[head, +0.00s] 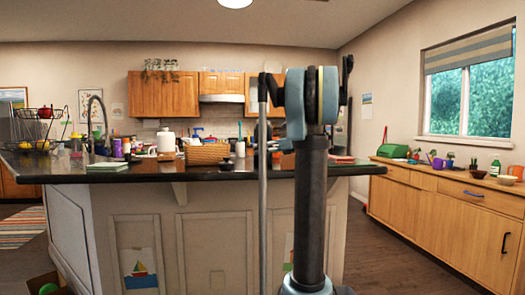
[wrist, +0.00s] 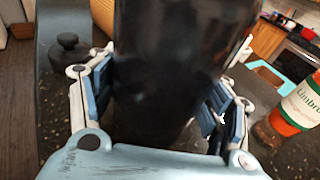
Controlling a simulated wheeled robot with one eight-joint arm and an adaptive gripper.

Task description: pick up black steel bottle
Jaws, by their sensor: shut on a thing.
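In the wrist view, a large black bottle (wrist: 170,70) stands between the pads of my gripper (wrist: 160,105) and fills the middle of the picture. My gripper is shut on it, with a blue pad on each side. The bottle's top lies beyond the frame, and its lower end is partly hidden by my gripper. I cannot tell whether it touches the counter. In the head view, my own arm hides the bottle and my gripper.
A small black lidded pot (wrist: 72,55) is left of my gripper. A bottle with a white and green label (wrist: 300,105) stands close on the right. In the head view, a wicker basket (head: 207,153) and other clutter stand on the dark island counter (head: 130,174).

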